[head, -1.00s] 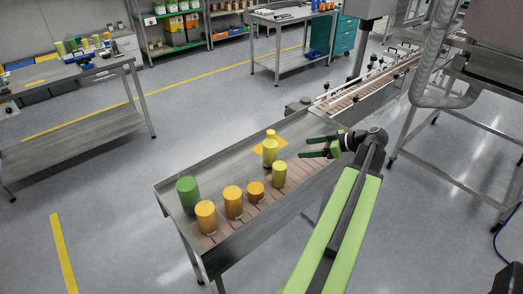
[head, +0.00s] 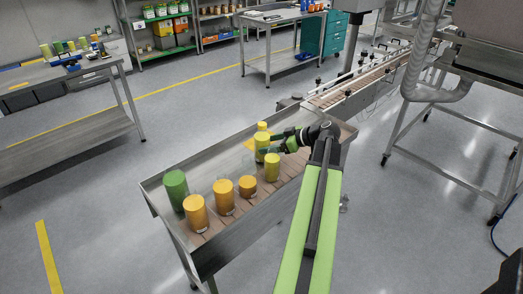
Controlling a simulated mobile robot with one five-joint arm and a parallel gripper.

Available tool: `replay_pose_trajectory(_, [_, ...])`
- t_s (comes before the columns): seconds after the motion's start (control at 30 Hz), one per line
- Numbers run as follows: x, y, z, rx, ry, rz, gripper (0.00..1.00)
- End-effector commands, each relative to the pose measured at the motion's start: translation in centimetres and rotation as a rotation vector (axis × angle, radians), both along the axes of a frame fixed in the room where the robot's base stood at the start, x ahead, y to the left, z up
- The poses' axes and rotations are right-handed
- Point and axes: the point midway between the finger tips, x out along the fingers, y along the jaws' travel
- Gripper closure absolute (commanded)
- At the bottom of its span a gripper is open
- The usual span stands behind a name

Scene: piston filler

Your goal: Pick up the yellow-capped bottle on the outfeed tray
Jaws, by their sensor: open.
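The yellow cap (head: 262,126) shows near the back edge of the outfeed tray (head: 236,163). A yellow-green cylinder (head: 261,142) stands directly below it in the picture; I cannot tell whether both are one bottle. My gripper (head: 272,147) is open, with dark green fingers pointing left from the black wrist. The fingers are right beside the yellow-green cylinder and overlap its right side in the picture. Whether they touch or straddle it is too small to tell.
A shorter yellow jar (head: 272,168) stands just in front of my fingers. Orange jars (head: 224,197) and a green cylinder (head: 175,190) stand at the tray's near left end. The conveyor (head: 350,90) runs back right. The tray has raised walls.

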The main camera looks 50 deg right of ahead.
Motion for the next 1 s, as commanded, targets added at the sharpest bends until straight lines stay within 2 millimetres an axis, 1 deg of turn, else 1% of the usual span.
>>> replay_pose_trajectory(0.03, [0.8,0.4,-0.8,0.001,0.0,0.003,0.31])
replay_pose_trajectory(0.1, [1.9,0.9,-1.4,-0.001,0.0,0.003,0.31])
replay_pose_trajectory(0.2, [3.0,1.2,-1.9,0.0,0.0,0.001,0.31])
replay_pose_trajectory(0.4, [3.2,1.3,-1.7,-0.001,0.0,0.0,0.31])
replay_pose_trajectory(0.47, [3.2,1.3,-1.7,-0.001,0.0,0.0,0.38])
replay_pose_trajectory(0.93, [3.2,1.3,-1.7,0.0,0.0,0.001,0.99])
replay_pose_trajectory(1.0, [3.2,1.3,-1.7,0.0,-0.001,0.001,1.0])
